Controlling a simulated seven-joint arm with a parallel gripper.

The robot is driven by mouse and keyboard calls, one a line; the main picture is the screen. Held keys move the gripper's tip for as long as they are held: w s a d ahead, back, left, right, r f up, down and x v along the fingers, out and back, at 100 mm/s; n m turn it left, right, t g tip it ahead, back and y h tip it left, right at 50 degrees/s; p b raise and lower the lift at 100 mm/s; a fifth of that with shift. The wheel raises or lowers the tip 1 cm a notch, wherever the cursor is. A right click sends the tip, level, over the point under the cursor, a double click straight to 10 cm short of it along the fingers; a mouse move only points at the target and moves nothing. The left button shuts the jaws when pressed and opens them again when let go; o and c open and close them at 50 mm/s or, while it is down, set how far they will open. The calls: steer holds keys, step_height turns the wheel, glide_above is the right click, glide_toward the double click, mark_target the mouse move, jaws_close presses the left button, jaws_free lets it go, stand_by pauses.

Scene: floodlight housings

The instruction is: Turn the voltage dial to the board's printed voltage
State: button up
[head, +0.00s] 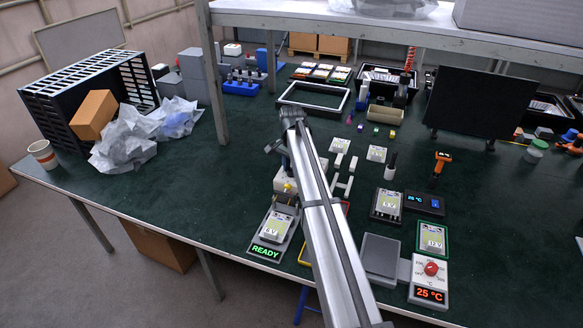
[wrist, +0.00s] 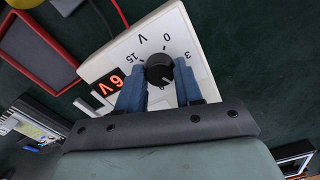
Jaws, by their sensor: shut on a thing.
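In the wrist view, the black voltage dial knob (wrist: 159,69) sits on a pale panel box marked V, with 0, 3 and 15 legible around it. Its white mark points toward the lower side of the picture. My gripper (wrist: 160,86) is shut on the knob, one blue finger on each side; the fingers cover part of the scale. An orange display (wrist: 106,87) shows one digit and V, turned round, a 6 or a 9. In the head view, a board (head: 278,229) printed 6 V lies in a stand with a green READY sign (head: 268,250). My arm hides the dial there.
A board (head: 386,205) printed 6 V and a 12 V board (head: 432,238) lie to the right. A temperature dial box (head: 429,276) reads 25 °C at the front right. A red-rimmed tray (wrist: 45,45) lies beside the voltage box. A black upright panel (head: 480,103) stands at the back right.

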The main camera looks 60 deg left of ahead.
steer(key=o, duration=1)
steer(key=shift+o, duration=0.2)
step_height(320, 180, up, 14)
steer(key=shift+f, duration=0.1)
stand_by(0.3)
